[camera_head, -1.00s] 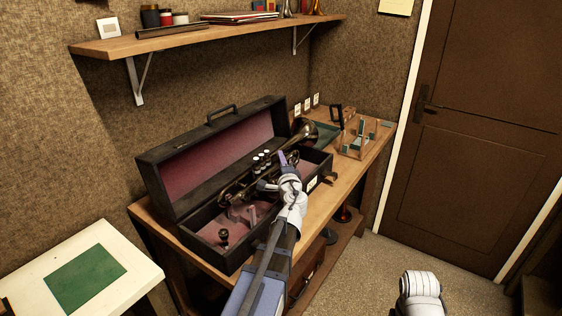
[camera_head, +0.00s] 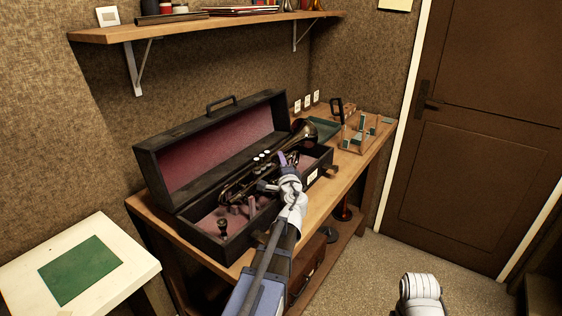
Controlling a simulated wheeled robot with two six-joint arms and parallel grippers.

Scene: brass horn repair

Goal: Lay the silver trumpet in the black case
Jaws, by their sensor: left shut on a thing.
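The trumpet (camera_head: 241,184), a dark shiny metal in this light, lies lengthwise over the open black case (camera_head: 205,239), with its bell toward the far right end and its pale-topped valves up. My left gripper (camera_head: 284,163) is shut on the trumpet near the valves, from the front side. The trumpet is low, about at the case's rim; I cannot tell whether it touches the lining. The lid stands open at the back with a pink-red lining. My gripper and arm hide part of the trumpet and the case's front wall.
The case stands on a wooden bench (camera_head: 349,172). A small dark fitting (camera_head: 222,227) is in the case's near left corner. A rack with green pads (camera_head: 362,133) stands at the right. A white table with a green mat (camera_head: 80,270) is at left; a shelf (camera_head: 200,27) hangs above.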

